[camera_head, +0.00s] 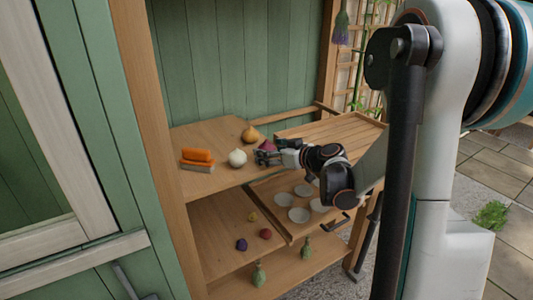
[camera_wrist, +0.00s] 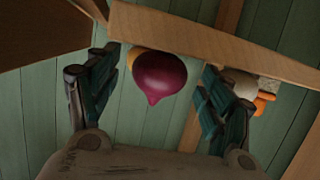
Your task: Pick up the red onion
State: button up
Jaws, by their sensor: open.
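The red onion (camera_head: 266,146) sits on the upper wooden shelf, partly hidden by my gripper in the head view. In the wrist view the dark magenta onion (camera_wrist: 160,76) shows between my open fingers, with its pointed tip toward the palm. My gripper (camera_head: 267,156) reaches in from the right at the shelf's front edge. In the wrist view my gripper (camera_wrist: 160,92) has one finger on each side of the onion, and a gap shows on both sides. I cannot tell whether any finger touches it.
A white bulb (camera_head: 237,158) stands left of the onion, and a yellow onion (camera_head: 250,134) behind it. An orange-topped object (camera_head: 197,156) lies at the shelf's left. A slatted wooden surface (camera_head: 340,128) is at right. Below, a pull-out board (camera_head: 268,199) holds several white dishes.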

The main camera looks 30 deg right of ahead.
jog(key=shift+r, duration=0.1)
jog(key=c, duration=1.2)
